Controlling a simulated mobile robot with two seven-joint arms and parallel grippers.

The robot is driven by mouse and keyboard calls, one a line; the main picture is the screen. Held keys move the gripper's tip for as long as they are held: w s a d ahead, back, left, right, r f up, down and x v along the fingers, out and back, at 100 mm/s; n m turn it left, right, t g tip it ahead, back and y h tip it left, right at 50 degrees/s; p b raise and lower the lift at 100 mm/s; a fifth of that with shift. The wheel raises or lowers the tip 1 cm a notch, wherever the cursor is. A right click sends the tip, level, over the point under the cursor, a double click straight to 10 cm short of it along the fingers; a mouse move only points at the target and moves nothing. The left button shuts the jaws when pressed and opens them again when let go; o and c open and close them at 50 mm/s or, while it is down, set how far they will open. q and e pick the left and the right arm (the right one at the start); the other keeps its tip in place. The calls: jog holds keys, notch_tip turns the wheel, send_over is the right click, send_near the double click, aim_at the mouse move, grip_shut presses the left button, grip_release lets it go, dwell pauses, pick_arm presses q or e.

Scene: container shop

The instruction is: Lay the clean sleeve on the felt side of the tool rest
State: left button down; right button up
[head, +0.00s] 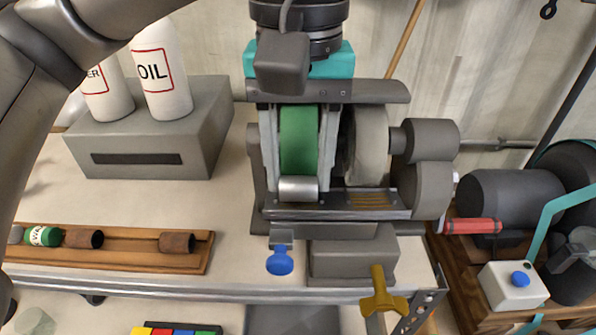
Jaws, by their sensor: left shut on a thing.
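My left gripper (298,188) reaches down from the top centre, in front of the bench grinder. Its two grey fingers are shut on the clean sleeve (298,189), a short shiny silver cylinder lying sideways between the fingertips. The sleeve is at the left part of the tool rest (335,214), in front of the green wheel (299,140). I cannot tell whether it touches the rest. The felt surface is mostly hidden by the sleeve and fingers. The rest's right part has a ribbed brass-coloured patch (372,201). My right gripper is not in view.
A grey wheel (367,145) stands right of the green one. A blue knob (280,262) and a yellow knob (383,298) stick out in front. A wooden rack (130,262) with rusty sleeves (177,242) and a grey block (150,135) with bottles stand left. Bench between is clear.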

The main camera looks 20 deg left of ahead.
pick_arm(q)
jog(key=shift+w+f, duration=0.25)
jog(key=shift+f, duration=0.15)
jog(key=shift+c, duration=1.3)
grip_release()
jog(key=shift+r, duration=0.1)
notch_tip(320, 180, up, 15)
jog(key=p, duration=0.2)
jog(key=shift+p, duration=0.4)
